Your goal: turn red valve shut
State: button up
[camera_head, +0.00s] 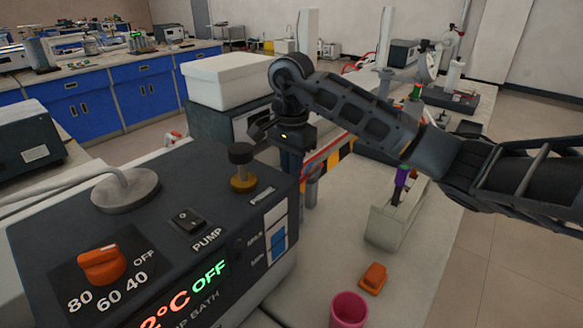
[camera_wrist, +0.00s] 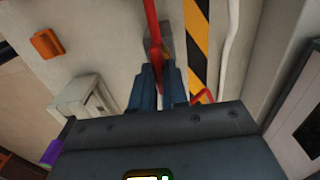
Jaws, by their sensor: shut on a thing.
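In the wrist view a long red lever, the red valve's handle (camera_wrist: 152,32), runs down from the top edge to between my gripper's (camera_wrist: 159,90) blue-grey fingers. The fingers are shut on it. A grey metal piece shows behind the fingertips, and the rest of the valve is hidden by my gripper. In the head view my gripper (camera_head: 291,168) points down beside the heating bath, above the bench near a yellow-black striped strip. A red strip shows just right of it there, but I cannot tell whether it is the handle.
The dark heating bath (camera_head: 180,235) stands close at the left. An orange block (camera_head: 374,277), a pink cup (camera_head: 348,311) and a pale box (camera_head: 393,220) stand on the bench to the right. The orange block also shows in the wrist view (camera_wrist: 47,43). Bare bench lies between them.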

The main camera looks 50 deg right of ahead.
grip_shut()
jog(key=shift+m+b, duration=0.3)
jog(key=m+b, duration=0.2)
jog(key=shift+f+m, duration=0.1)
jog(key=shift+m, duration=0.2)
jog(key=m+b, duration=0.3)
jog(key=m, duration=0.2)
jog(key=shift+m, duration=0.3)
jog(key=m+b, duration=0.2)
jog(key=m, duration=0.2)
jog(key=shift+m, duration=0.3)
jog(key=shift+m+b, duration=1.1)
jog(key=shift+m, duration=1.1)
jog(key=o, duration=0.6)
grip_release()
